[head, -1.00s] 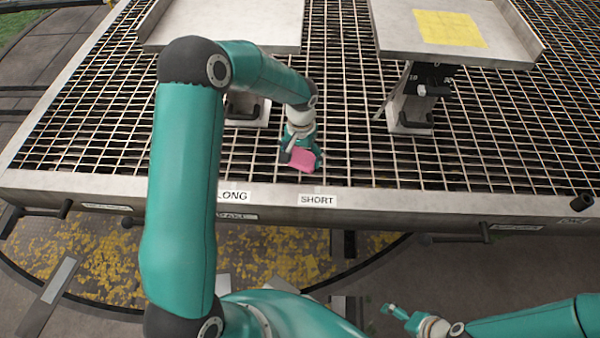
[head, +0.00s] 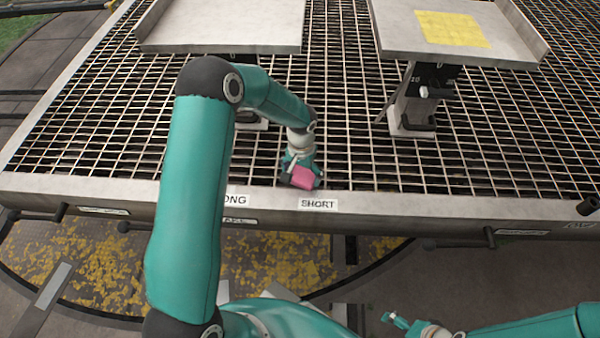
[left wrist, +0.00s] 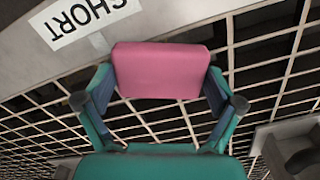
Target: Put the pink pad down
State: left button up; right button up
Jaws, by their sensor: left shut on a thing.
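The pink pad (head: 304,177) is a small block in my left gripper (head: 300,172), above the grating close to the front rim in the head view. In the left wrist view the pink pad (left wrist: 161,70) spans between the two fingers of my left gripper (left wrist: 160,92), which is shut on it. Grating shows around it; I cannot tell whether the pad touches the grating. My right gripper (head: 408,325) is low at the bottom of the head view, off the table; its jaw state is too small to tell.
A "SHORT" label (head: 318,204) and a partly hidden "LONG" label (head: 236,200) are on the front rim (head: 420,211). Two raised pale trays stand on the grating behind, the left tray (head: 225,25) and the right tray (head: 395,28), which bears a yellow square (head: 452,29). Open grating lies right of my left gripper.

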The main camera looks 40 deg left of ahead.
aim_at(302, 175)
pick_arm(q)
jog(key=shift+f, duration=0.4)
jog(key=o, duration=0.7)
jog(key=shift+r, duration=0.1)
jog(key=shift+r+p, duration=0.4)
jog(key=shift+r, duration=0.2)
notch_tip(302, 175, up, 11)
jog(key=p, duration=0.3)
jog(key=s+d+f+h, duration=0.3)
jog(key=s+d+f, duration=0.6)
jog(key=d+f, duration=0.4)
jog(key=s+d+f, duration=0.1)
jog(key=s+d, duration=0.1)
jog(key=s, duration=0.3)
jog(key=s+d+f+h, duration=0.1)
jog(key=s+d, duration=0.2)
jog(key=s, duration=0.3)
jog(key=shift+d+f+t, duration=0.25)
jog(key=shift+d+t, duration=0.05)
